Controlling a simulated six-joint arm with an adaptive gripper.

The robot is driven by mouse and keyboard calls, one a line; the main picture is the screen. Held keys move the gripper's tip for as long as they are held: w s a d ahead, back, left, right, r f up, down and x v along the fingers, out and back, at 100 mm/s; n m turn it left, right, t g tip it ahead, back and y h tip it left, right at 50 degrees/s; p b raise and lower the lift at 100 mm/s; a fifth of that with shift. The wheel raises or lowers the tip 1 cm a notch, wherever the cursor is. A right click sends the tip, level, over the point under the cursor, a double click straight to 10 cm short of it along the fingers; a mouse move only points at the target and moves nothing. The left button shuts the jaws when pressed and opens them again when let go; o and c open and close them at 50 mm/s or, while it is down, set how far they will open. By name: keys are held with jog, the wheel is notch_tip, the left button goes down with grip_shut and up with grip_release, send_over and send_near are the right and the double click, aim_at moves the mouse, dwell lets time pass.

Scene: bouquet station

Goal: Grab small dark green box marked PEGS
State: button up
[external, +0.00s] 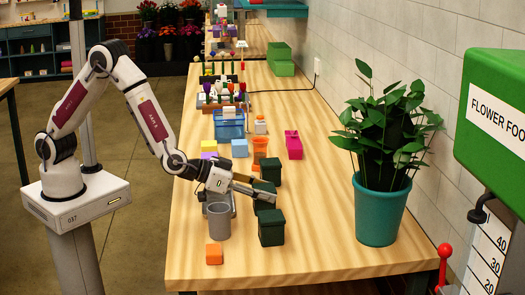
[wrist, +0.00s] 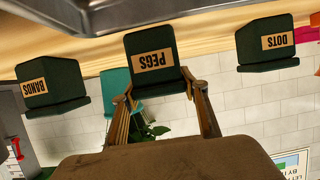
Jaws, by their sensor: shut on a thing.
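The small dark green PEGS box (wrist: 152,58) is in the middle of the wrist view, its label upside down, between the two fingers of my gripper (wrist: 160,92). The fingers are closed on its sides. In the external view the PEGS box (external: 265,206) is the middle of three dark green boxes, and my gripper (external: 267,194) reaches it from the left, partly covering it. Whether the box touches the table is hard to tell.
A grey cup (external: 219,221) stands under my wrist, an orange block (external: 214,254) nearer. A potted plant (external: 380,213) is right.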

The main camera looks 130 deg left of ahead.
aim_at(264, 188)
jog(key=shift+r, duration=0.1)
jog(key=shift+r, duration=4.95)
